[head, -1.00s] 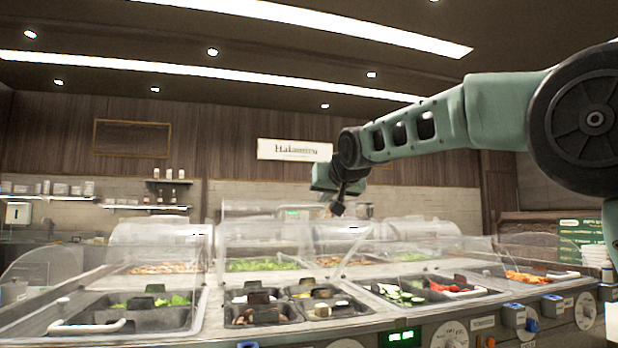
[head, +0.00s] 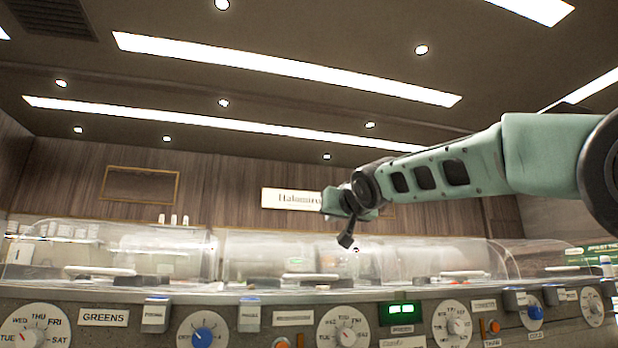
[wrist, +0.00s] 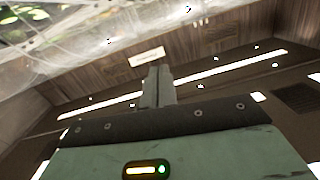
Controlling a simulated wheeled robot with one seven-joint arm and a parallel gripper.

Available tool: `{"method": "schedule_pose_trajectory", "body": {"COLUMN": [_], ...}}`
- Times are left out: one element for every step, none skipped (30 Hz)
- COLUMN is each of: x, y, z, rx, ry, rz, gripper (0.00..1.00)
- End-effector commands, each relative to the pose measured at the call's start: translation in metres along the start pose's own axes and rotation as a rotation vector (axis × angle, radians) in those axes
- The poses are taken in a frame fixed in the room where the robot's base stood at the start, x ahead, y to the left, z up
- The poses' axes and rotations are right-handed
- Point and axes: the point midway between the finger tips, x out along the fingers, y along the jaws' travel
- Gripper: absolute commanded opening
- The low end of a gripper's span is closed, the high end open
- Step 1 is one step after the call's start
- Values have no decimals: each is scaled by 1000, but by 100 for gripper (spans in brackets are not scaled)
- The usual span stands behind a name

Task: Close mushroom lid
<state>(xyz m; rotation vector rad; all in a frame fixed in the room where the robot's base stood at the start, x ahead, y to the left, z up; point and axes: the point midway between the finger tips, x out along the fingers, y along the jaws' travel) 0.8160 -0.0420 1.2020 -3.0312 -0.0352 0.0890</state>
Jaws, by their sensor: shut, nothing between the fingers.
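Several clear domed lids with white handles line the counter in the head view. The middle lid (head: 262,258) has its white handle (head: 308,277) low at its front edge, level with the neighbouring handles. The label below it is too blurred to read, and I cannot tell for sure that it is the mushroom lid. The food in the wells is hidden at this low angle. My gripper (head: 346,240) is shut and empty, and shows just above the right part of the middle lid. In the wrist view my gripper's fingers (wrist: 158,72) are together, with nothing between them.
The left lid (head: 120,250) and the right lid (head: 440,258) stand beside the middle one. The front panel carries dials (head: 343,328), a GREENS label (head: 103,317) and a green display (head: 402,309).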

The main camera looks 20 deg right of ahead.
Motion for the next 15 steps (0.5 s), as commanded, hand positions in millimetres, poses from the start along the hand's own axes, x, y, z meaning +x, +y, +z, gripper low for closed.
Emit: {"method": "schedule_pose_trajectory", "body": {"x": [-2,-3,-4,-5,-6,-7,-8,-9,-10,-11,-12,-12,-13,-14,-15], "y": [1,1,2,2,3,4,5,5,6,6,6,6,7,7,8], "z": [18,22,27,30,34,38,42,45,50,54,58,63,67,71,76], "rx": [-2,-1,-2,-2,-2,-2,0,-1,0,0,-1,-1,0,0,-1], "ry": [15,25,37,46,54,61,60,61,59,58,58,59,59,58,57], "rz": [-4,-5,-7,-7,-8,-8,-7,-7,-6,-6,-6,-7,-7,-7,-6], "gripper": [0,0,0,0,0,0,0,0,0,0,0,0,0,0,0]}}
